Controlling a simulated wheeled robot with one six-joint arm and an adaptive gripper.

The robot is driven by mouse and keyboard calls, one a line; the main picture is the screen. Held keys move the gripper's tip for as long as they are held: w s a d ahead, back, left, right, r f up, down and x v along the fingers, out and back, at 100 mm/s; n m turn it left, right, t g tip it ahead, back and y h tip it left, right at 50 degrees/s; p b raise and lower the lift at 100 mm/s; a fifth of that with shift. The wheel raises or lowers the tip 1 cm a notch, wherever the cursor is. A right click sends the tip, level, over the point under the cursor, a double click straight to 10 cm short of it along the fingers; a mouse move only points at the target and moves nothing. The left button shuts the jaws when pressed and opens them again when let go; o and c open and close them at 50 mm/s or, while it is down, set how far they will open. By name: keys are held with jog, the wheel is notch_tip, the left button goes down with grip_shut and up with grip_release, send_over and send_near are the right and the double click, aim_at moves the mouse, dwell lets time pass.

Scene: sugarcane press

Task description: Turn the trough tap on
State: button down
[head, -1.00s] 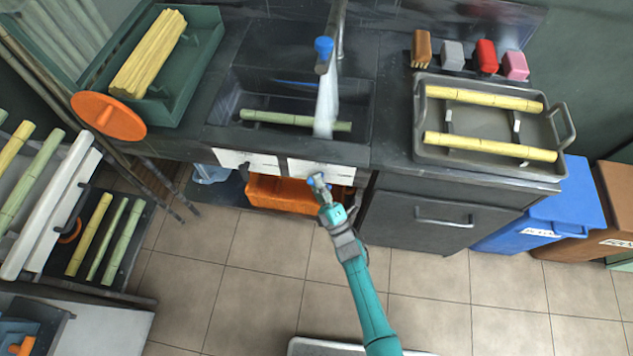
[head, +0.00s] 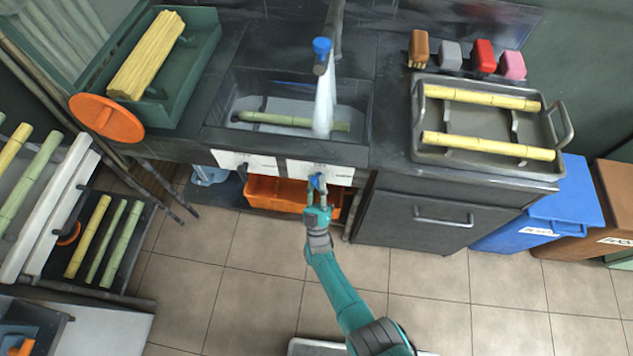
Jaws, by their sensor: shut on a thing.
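The trough (head: 362,110) is a dark sink set in the counter, with a green cane (head: 290,120) lying in it. A spout with a blue end (head: 322,50) hangs over it, and a white stream of water (head: 323,105) falls from it into the trough. Pale water covers part of the trough floor. My gripper (head: 317,190) is at the right white label panel on the trough's front, shut on a small blue tap handle (head: 317,180). My fingers partly hide the handle.
An orange bin (head: 275,192) stands under the trough. A grey tray (head: 420,145) with two yellow canes and several coloured brushes are on the right counter. A green crate (head: 205,50) and orange disc (head: 106,118) are at left.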

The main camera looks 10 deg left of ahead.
aim_at(317, 188)
jog(key=shift+m+h, duration=0.5)
jog(key=shift+h, duration=0.2)
jog(key=c, duration=1)
grip_release()
jog(key=shift+c, duration=0.2)
jog(key=shift+v, duration=2.45)
jog(key=s+d, duration=0.1)
jog(key=s, duration=1.1)
jog(key=shift+d+f, duration=0.1)
jog(key=shift+d, duration=0.1)
